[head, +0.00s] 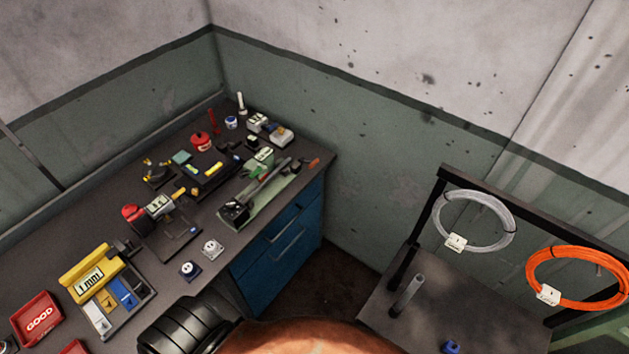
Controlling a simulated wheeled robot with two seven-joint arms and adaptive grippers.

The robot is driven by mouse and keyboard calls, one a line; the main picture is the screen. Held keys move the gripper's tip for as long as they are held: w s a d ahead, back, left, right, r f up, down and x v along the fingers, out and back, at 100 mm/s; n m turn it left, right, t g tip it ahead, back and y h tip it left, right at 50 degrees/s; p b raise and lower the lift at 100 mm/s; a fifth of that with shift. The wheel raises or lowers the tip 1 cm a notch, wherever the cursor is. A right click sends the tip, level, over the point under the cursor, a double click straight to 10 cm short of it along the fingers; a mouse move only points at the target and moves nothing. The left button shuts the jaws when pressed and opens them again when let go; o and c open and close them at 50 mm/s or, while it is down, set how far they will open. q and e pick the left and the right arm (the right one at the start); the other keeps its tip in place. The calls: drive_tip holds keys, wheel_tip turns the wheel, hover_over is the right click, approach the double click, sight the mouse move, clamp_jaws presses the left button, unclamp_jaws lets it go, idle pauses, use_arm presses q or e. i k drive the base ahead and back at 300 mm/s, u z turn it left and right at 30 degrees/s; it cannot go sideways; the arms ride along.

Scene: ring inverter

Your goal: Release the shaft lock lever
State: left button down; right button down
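Neither of my grippers shows in the head view; only a black ribbed part and an orange part of my own body cut into the bottom edge. A small bench device (160,207) with a red knob (133,213) and a grey-white body stands mid-bench on a dark base. A darker device with yellow parts (157,172) stands behind it. The shaft lock lever is too small to pick out for certain, and I cannot tell its position.
The dark workbench (60,249) runs along the wall with blue drawers (280,245) below. A yellow 1 mm case (90,270) and a red GOOD tray (38,318) lie at left. A rack at right holds clear (440,215) and orange coils (532,272).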

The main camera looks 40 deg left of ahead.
sight(308, 162)
drive_tip(key=k, duration=0.6)
drive_tip(key=u, duration=0.65)
drive_tip(key=i, duration=0.5)
